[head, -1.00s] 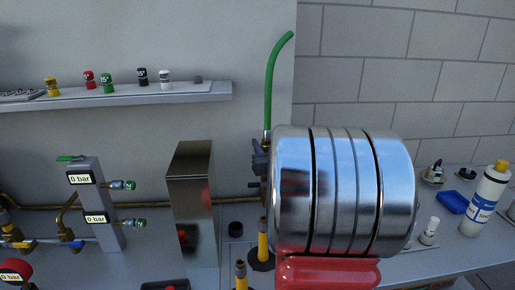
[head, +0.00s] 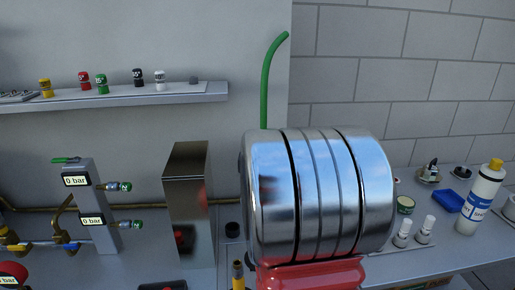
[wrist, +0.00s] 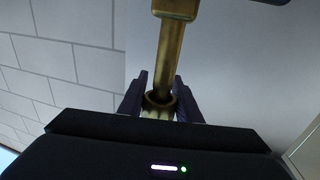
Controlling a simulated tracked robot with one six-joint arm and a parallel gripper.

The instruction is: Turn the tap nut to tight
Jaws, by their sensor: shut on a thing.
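The brass tap nut (wrist: 158,106) sits at the end of a brass pipe (wrist: 168,52) in the wrist view. My gripper (wrist: 159,88) is shut on the nut, with one dark finger on each side of it. In the head view my silver and red arm link covers my gripper and the nut. A green hose (head: 267,85) rises against the wall just above my arm link.
A tall metal box (head: 187,205) stands left of my arm. Valves with 0 bar displays (head: 75,181) are farther left. A shelf (head: 120,99) holds several coloured caps. A white bottle (head: 480,200), a blue tray (head: 449,201) and small vials stand at right.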

